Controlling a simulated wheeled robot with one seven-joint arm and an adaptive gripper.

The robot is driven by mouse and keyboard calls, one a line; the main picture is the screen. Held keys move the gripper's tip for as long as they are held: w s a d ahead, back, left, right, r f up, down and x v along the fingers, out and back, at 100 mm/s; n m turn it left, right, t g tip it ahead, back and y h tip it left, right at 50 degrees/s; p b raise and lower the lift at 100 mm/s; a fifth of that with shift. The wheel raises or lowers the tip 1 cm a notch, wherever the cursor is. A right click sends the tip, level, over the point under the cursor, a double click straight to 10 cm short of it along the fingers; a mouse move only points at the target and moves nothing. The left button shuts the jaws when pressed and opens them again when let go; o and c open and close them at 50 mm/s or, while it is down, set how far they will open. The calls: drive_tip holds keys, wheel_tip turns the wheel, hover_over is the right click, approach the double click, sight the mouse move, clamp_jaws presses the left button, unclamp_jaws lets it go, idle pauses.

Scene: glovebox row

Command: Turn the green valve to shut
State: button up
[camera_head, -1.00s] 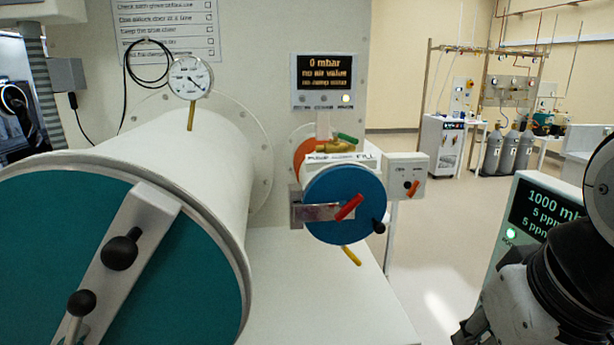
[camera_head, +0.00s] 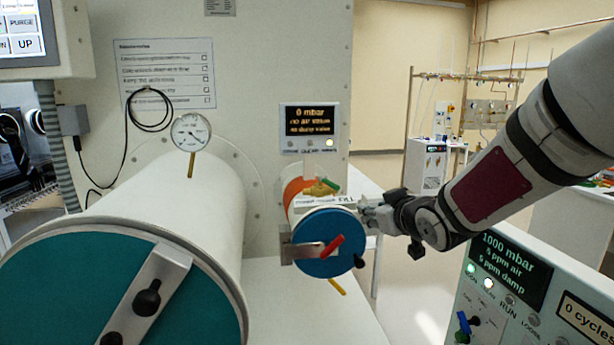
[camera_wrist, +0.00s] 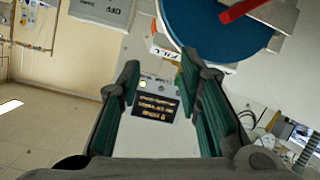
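A green lever handle (camera_head: 330,185) sits on a brass valve body (camera_head: 316,190) on top of the small cylindrical port, behind its blue round door (camera_head: 318,258). My gripper (camera_head: 366,213) is just right of this port, at about the height of the door's top edge, apart from the green handle. In the wrist view my gripper (camera_wrist: 160,95) has its two green-padded fingers spread, with no object held. The blue door (camera_wrist: 215,30) and its red handle (camera_wrist: 245,10) show there at the top.
A large teal-doored cylinder (camera_head: 60,290) fills the left.

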sight(326, 181)
drive_tip(key=w+a+t+y+p, duration=0.1)
drive_tip(key=w+a, duration=0.2)
drive_tip(key=w, duration=0.2)
drive_tip(key=w+a+r+n+t+y+p, duration=0.1)
drive_tip(key=w+a+y, duration=0.1)
drive_tip(key=w, duration=0.3)
drive_tip(key=w+a+y, duration=0.1)
drive_tip(key=w+a, duration=0.2)
drive_tip(key=w, duration=0.3)
drive_tip(key=shift+a+r+n+t+y+p, duration=0.15)
drive_tip(key=shift+a+n+t+y+p, duration=0.2)
drive_tip(key=shift+n+t+y+p, duration=0.05)
clamp_jaws()
